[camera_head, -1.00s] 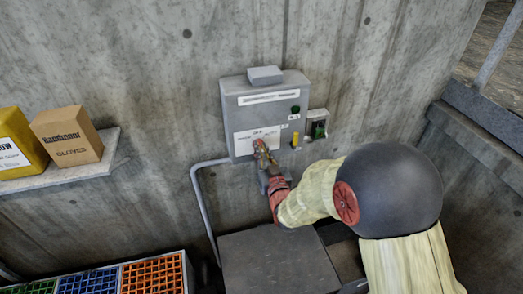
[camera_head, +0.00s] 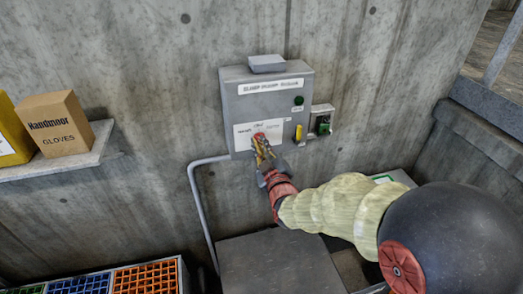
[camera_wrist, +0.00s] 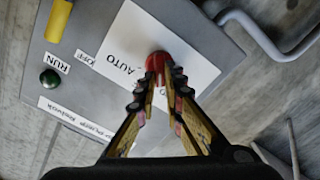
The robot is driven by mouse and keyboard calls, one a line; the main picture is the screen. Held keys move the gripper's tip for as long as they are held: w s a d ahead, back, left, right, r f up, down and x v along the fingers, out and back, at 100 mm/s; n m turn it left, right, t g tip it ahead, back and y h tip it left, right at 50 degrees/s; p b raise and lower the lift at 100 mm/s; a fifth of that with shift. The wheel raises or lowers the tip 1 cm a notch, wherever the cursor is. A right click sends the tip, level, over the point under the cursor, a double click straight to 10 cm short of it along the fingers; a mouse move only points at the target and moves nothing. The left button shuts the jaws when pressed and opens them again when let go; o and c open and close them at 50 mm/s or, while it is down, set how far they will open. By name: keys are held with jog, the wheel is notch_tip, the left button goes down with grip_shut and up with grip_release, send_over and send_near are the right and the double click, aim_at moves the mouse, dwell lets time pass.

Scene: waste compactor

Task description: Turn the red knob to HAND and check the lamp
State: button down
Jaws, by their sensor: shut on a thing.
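The red knob (camera_head: 258,137) is on the white label plate at the lower front of a grey control box (camera_head: 240,110). In the wrist view, the knob (camera_wrist: 156,59) is red and round between my fingertips. My gripper (camera_head: 263,148) is shut on it; in the wrist view its fingers (camera_wrist: 160,82) reach up to the knob from both sides. The fingers hide part of the plate, so I cannot tell the knob's setting. AUTO is readable beside it. A green lamp (camera_head: 298,101) sits above right, marked RUN in the wrist view (camera_wrist: 50,80); it looks dark green without visible glow.
A yellow handle (camera_head: 298,133) is on the box right of the knob. A small side box with a green part (camera_head: 323,125) is further right. A conduit (camera_head: 199,205) runs down at left. A shelf (camera_head: 85,160) holds a glove carton (camera_head: 58,123). Crates stand below.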

jog(key=shift+a+n+b, duration=0.1)
jog(key=shift+n+b, duration=0.35)
jog(key=shift+n, duration=0.15)
jog(key=c, duration=1.9)
grip_release()
jog(key=v, duration=1.2)
